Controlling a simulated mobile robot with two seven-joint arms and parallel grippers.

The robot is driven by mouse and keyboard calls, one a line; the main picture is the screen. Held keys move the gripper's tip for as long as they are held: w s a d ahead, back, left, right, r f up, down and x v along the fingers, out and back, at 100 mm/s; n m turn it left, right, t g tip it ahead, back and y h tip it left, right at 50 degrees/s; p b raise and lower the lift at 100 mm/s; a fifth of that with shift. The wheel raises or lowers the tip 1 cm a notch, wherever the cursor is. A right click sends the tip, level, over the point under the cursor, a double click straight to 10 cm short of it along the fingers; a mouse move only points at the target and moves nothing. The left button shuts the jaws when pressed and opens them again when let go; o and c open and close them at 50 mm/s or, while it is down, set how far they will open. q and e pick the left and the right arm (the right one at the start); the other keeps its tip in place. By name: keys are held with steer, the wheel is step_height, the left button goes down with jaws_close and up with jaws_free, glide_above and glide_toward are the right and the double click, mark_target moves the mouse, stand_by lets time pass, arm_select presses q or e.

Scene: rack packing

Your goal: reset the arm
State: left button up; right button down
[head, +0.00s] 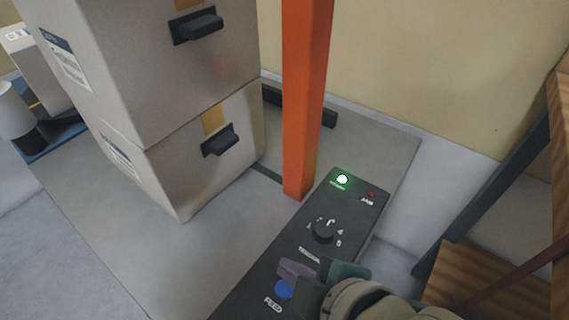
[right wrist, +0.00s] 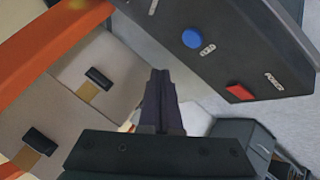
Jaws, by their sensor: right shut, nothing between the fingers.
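My right gripper (head: 287,268) is in front of the dark control panel (head: 328,211), at its near end in the head view. Its fingers are closed together and hold nothing. The closed fingers also show in the right wrist view (right wrist: 160,82), pointing past the panel's side. A blue round button (head: 284,288) is close beside the fingers in the head view. In the right wrist view the blue button (right wrist: 191,39) is apart from the fingertips, up and to the right. My left gripper is not seen.
The panel carries a lit green lamp (head: 342,179), a small red light (head: 371,194) and a black dial (head: 324,231). An orange post (head: 304,100) rises behind it. Two stacked cartons (head: 150,75) stand left. Wooden boards (head: 500,285) are at right.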

stand_by(0.4)
steer(key=shift+r, duration=0.35)
steer(key=s+d+r+m+g+h+p, duration=0.15)
steer(key=s+d+r+m+p, duration=0.35)
steer(key=r, duration=0.5)
steer(key=s+d+r+m+g+h+p, duration=0.1)
steer(key=s+d+r+m+h+p, duration=0.1)
steer(key=s+d+r+m+p, duration=0.45)
steer(key=s+d+r+m+g+h+p, duration=0.1)
steer(key=d+r+m+h+p, duration=0.15)
steer(key=d+r+p, duration=0.7)
steer(key=a+r+p, duration=0.2)
steer(key=r+p, duration=1.4)
steer(key=r, duration=0.3)
steer(key=a+r+p, duration=0.1)
steer(key=r+p, duration=1.5)
steer(key=r, duration=0.4)
steer(key=shift+a+y+p, duration=0.35)
steer(key=shift+y+p, duration=0.05)
